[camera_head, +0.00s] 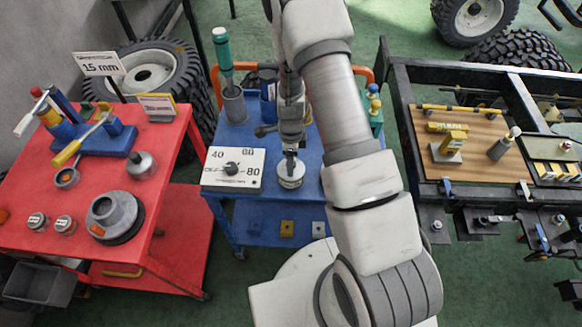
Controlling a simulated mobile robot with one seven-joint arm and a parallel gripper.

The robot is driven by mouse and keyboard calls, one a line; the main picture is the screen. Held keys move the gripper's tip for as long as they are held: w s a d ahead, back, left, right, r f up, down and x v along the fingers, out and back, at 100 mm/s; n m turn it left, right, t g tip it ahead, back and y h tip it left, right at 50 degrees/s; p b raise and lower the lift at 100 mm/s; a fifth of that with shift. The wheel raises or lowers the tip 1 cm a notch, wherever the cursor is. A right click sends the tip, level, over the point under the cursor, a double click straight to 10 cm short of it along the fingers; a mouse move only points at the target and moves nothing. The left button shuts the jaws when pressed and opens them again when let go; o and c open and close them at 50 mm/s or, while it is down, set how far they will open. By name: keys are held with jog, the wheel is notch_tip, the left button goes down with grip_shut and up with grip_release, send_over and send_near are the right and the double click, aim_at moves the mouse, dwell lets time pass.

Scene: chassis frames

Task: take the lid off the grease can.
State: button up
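A short round pale can (291,179), which looks like the grease can, stands upright near the front edge of the blue cart's top. Its grey top, apparently the lid, is partly hidden by my gripper. My gripper (291,157) points straight down directly over the middle of this can, its tips at or just above the top. The fingers are small and dark here. I cannot tell whether they are apart or closed on a knob, or whether they touch the lid.
The blue cart (222,141) also holds a dial box (233,168) close left of the can and a green-handled tool (223,50) in a cup. A black-framed bench (408,130) stands right.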

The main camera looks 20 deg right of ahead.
jog(key=shift+f, duration=0.15)
grip_shut()
dwell(0.5)
